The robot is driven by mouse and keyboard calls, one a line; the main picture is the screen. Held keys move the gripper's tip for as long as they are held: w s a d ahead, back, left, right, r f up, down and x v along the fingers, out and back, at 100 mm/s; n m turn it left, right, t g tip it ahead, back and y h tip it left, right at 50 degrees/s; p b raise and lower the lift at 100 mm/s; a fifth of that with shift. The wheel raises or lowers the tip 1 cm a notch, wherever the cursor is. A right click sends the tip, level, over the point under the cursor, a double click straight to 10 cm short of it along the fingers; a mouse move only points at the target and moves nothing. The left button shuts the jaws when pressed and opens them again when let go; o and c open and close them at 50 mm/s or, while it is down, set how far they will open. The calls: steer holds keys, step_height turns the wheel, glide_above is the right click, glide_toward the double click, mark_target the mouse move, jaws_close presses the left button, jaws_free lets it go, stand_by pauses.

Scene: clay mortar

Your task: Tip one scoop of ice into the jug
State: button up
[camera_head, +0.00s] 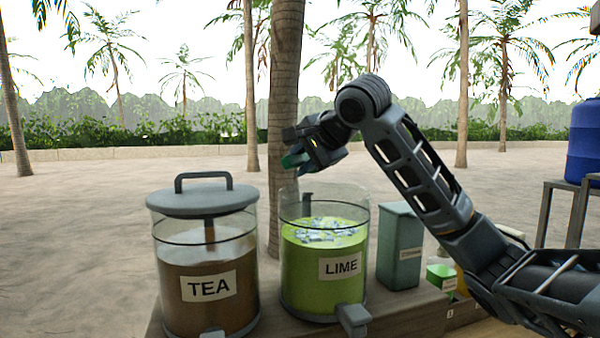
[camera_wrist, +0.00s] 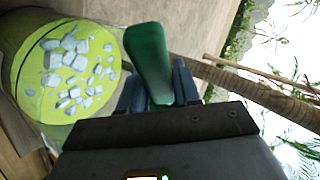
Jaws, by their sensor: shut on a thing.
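The jug is probably the clear jar labelled LIME (camera_head: 343,267), with its top open and green liquid inside. Pale ice cubes (camera_head: 318,233) float on the liquid; in the wrist view the ice (camera_wrist: 70,62) lies spread over the green surface. My gripper (camera_head: 303,156) is above the jar's rim, a little toward its left side. It is shut on a green handle (camera_wrist: 148,58), which looks like the scoop's. The scoop's bowl cannot be made out in either view, nor whether it holds ice. A small dark piece shows inside the jar's rim, its nature unclear.
A lidded TEA jar (camera_head: 208,287) with a raised handle stands close left of the LIME jar. A grey-green box (camera_head: 399,247) and a small green box (camera_head: 441,277) stand right on the counter (camera_head: 400,318). A blue barrel (camera_head: 584,142) is at far right.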

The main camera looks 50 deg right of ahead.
steer(key=shift+s+f+m+t+b, duration=0.1)
steer(key=shift+s+m+t+b, duration=0.2)
steer(key=shift+t+b, duration=0.85)
steer(key=shift+s+f+m+t+b, duration=0.1)
steer(key=shift+s+m+t+b, duration=0.15)
steer(key=shift+t+b, duration=0.9)
steer(key=shift+r+m+h+b, duration=0.25)
steer(key=shift+h+b, duration=0.15)
steer(key=shift+b, duration=0.25)
steer(key=shift+s+t, duration=0.1)
steer(key=shift+t, duration=0.2)
